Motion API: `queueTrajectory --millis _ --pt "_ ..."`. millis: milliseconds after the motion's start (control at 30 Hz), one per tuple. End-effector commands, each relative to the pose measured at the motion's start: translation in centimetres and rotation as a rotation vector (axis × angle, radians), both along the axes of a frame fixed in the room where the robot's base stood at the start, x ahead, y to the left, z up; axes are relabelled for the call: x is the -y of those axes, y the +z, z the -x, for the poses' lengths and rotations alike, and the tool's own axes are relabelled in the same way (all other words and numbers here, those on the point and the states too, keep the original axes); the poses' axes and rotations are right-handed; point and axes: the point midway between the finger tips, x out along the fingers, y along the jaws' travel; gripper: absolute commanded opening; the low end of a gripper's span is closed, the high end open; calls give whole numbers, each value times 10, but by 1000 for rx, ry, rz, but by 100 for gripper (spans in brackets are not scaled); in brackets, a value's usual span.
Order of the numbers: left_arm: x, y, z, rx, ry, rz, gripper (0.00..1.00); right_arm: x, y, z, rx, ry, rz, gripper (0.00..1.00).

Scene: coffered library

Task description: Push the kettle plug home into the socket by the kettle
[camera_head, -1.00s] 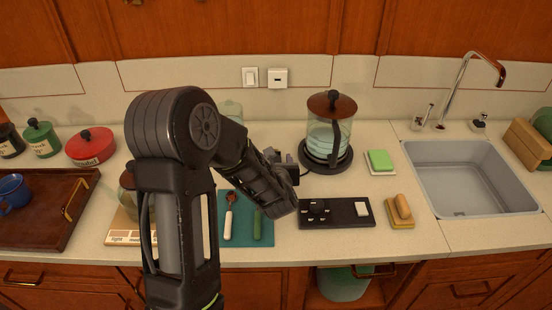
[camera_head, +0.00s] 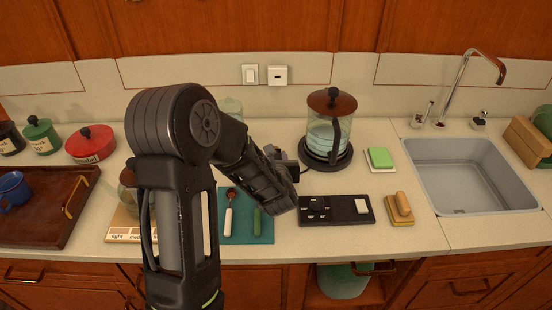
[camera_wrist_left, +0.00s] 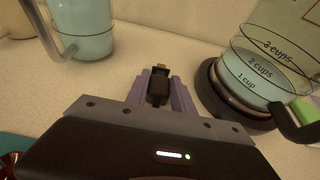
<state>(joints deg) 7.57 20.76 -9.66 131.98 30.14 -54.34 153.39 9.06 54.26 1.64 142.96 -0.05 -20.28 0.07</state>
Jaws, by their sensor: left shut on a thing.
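The glass kettle (camera_head: 322,138), with a brown lid, stands on its round dark base (camera_head: 340,161) on the counter. It also shows at the right of the left wrist view (camera_wrist_left: 262,72). A white wall socket (camera_head: 278,75) is on the backsplash, behind and left of the kettle. My left gripper (camera_head: 284,160) is left of the kettle base, in front of and below the socket. In the left wrist view its jaws are shut on the black kettle plug (camera_wrist_left: 159,88), whose brass-coloured pins point away from the gripper. The pins are apart from the socket. My right gripper is not in view.
A white switch (camera_head: 250,75) sits left of the socket. A dark control panel (camera_head: 345,217) and a teal mat (camera_head: 262,231) lie in front. A green sponge (camera_head: 380,157) and the sink (camera_head: 470,180) are on the right. A glass jar (camera_wrist_left: 85,30) stands left of the plug.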

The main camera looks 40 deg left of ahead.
Motion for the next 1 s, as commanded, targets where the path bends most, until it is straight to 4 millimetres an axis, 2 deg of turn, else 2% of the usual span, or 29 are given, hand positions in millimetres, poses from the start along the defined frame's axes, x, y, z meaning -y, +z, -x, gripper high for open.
queueTrajectory --millis 33,267,667,833,1000 --pt "0 0 0 0 0 0 19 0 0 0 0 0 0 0" --pt "0 0 0 0 0 0 0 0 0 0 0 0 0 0" --pt "0 2 0 1 0 -1 0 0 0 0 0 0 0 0" --pt "0 17 -1 5 0 -1 0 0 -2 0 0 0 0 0" --pt "0 48 -1 7 1 0 0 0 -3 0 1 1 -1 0"
